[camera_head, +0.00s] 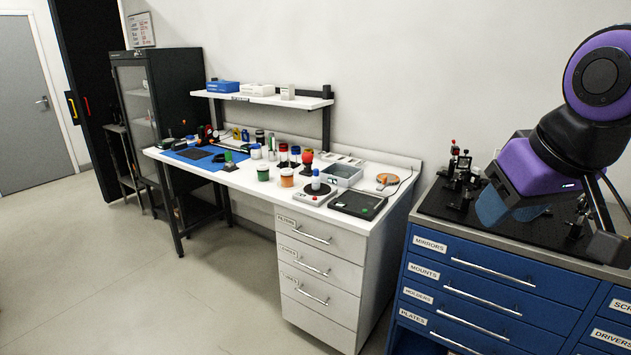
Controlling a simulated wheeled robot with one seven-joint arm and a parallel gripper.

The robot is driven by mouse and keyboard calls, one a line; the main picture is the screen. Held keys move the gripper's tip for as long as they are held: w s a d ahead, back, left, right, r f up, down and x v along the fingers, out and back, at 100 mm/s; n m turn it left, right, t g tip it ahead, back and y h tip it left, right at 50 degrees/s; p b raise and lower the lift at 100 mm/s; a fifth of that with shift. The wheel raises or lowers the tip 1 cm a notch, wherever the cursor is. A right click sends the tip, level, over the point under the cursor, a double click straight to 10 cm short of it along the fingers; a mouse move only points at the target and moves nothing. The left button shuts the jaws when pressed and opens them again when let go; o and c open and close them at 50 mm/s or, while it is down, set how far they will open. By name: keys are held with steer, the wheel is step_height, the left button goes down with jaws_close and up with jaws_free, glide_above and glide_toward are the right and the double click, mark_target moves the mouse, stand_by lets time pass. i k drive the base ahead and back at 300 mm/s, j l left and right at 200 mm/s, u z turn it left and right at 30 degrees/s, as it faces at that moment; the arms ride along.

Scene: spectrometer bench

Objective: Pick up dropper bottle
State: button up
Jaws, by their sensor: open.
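No dropper bottle can be made out for certain at this size. A small item with a round red top (307,157) stands near the right end of the white bench (235,187) and may be it. Several small bottles and jars stand close to it, including a green jar (263,174) and an orange jar (287,178). My purple and black arm fills the upper right, over the blue drawer cabinet. My gripper is not visible, and all of these bottles are well away from the visible arm.
A stirrer-like plate (304,197), a black flat device (358,204) and a grey tray (343,174) crowd the bench's right end. A shelf (262,97) rises behind. The blue cabinet (470,290) carries optical mounts (455,170). Open floor (190,300) lies left of the bench drawers.

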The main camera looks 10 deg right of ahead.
mark_target(316, 180)
steer(key=i, duration=2)
